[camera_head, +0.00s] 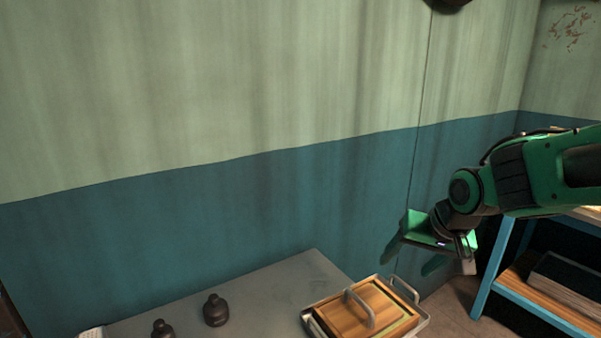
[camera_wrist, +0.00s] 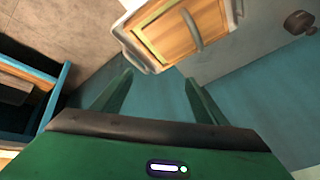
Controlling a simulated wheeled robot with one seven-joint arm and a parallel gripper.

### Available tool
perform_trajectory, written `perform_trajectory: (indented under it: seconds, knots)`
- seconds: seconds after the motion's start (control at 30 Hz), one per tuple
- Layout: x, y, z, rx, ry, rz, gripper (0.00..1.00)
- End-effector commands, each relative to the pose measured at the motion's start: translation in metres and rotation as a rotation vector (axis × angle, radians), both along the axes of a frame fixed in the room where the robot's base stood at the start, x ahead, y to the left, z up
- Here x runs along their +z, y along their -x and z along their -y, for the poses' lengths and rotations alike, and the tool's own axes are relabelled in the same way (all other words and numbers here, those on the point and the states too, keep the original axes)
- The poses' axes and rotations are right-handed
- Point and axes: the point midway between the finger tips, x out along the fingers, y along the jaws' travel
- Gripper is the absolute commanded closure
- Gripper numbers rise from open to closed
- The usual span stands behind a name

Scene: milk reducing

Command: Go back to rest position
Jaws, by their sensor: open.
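My green gripper (camera_wrist: 160,90) is open and empty in the wrist view, its two fingers spread apart with the blue wall and floor behind. In the head view my gripper (camera_head: 440,262) hangs at the right, in front of the blue wall, beside the right end of the grey table. The task names no object.
A blue-framed shelf (camera_head: 492,270) is at the far right. Bare floor (camera_head: 455,300) lies between table and shelf.

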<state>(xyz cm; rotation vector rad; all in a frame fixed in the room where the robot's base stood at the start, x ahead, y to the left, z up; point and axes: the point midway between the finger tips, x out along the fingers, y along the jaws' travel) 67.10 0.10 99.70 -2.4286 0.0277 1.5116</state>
Motion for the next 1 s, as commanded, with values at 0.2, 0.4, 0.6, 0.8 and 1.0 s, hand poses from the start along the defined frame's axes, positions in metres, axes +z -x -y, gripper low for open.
perform_trajectory:
  seconds: [0.2,0.4,0.6,0.8,1.0]
  knots:
    - [-0.006,0.093,0.112,-0.144,0.118,-0.185,0.33]
    - [-0.018,0.193,0.163,-0.267,0.098,-0.380,0.33]
    - [-0.023,0.247,0.174,-0.323,0.052,-0.484,0.33]
    - [-0.024,0.254,0.174,-0.329,0.045,-0.498,0.33]
    - [-0.024,0.253,0.174,-0.329,0.046,-0.497,0.33]
